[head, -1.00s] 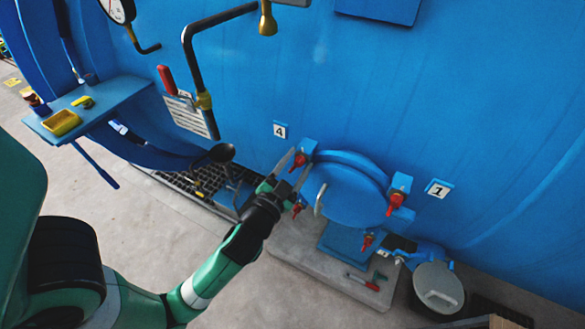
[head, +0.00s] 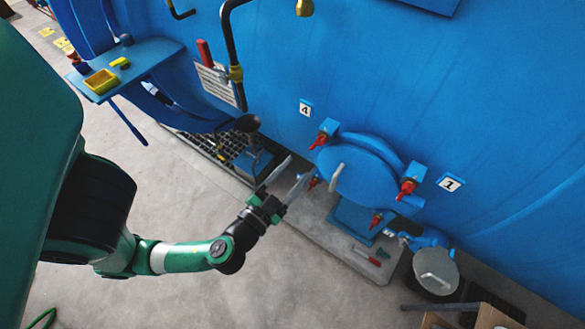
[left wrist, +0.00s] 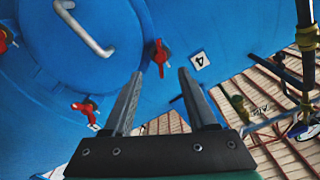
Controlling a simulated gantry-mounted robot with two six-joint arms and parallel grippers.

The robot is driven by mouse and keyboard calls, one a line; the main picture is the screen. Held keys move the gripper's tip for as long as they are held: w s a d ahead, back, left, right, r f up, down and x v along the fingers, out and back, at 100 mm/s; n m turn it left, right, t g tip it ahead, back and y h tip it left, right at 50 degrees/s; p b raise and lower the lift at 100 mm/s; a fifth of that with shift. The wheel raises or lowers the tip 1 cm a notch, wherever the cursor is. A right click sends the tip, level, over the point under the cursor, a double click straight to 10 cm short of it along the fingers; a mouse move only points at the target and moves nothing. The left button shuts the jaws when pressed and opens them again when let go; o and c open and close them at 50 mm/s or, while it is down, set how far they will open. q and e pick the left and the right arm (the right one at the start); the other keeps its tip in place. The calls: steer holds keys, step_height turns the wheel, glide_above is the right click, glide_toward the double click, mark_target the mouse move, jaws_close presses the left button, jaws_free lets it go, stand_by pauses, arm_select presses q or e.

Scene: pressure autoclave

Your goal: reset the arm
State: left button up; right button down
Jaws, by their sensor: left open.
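My left gripper (head: 287,180) is open and empty in the head view, in front of the left side of the round blue hatch (head: 352,176). In the left wrist view its two fingers (left wrist: 156,95) stand apart with nothing between them. The hatch (left wrist: 75,60) with its grey handle (left wrist: 85,28) fills the upper left there. A red clamp handle (left wrist: 161,57) shows just beyond the fingertips, beside the label 4 (left wrist: 200,60). I cannot see my right gripper.
A blue shelf (head: 150,57) with a yellow tray (head: 101,81) juts out at the upper left. A black pipe with a red-handled valve (head: 205,53) runs down the tank. A grey lidded pot (head: 435,272) stands at the lower right.

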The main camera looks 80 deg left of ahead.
stand_by(0.4)
arm_select(q)
steer(key=w+d+r+n+t, duration=0.1)
steer(key=w+r+n+t, duration=0.3)
steer(key=r, duration=0.6)
steer(key=w+d+r+n+g+y, duration=0.1)
steer(key=w+r+n, duration=0.1)
steer(key=w+r, duration=0.6)
steer(key=w+d+r+n+t, duration=0.1)
steer(key=w+r+n+t, duration=0.2)
steer(key=r, duration=0.8)
steer(key=s+d+r+m+t+h, duration=0.1)
steer(key=d+r+m+t+h, duration=0.35)
steer(key=d+r+h, duration=0.35)
steer(key=s+d+r+m+t+h, duration=0.1)
steer(key=d+r+m+t+h, duration=0.4)
steer(key=r, duration=0.6)
step_height(320, 180, up, 20)
steer(key=m+g+h+p, duration=0.1)
steer(key=m+h+p, duration=0.15)
steer(key=p, duration=1.85)
step_height(320, 180, down, 22)
steer(key=b, duration=2.2)
steer(key=shift+a, duration=0.4)
steer(key=shift+w+f, duration=0.1)
steer(key=shift+c, duration=0.3)
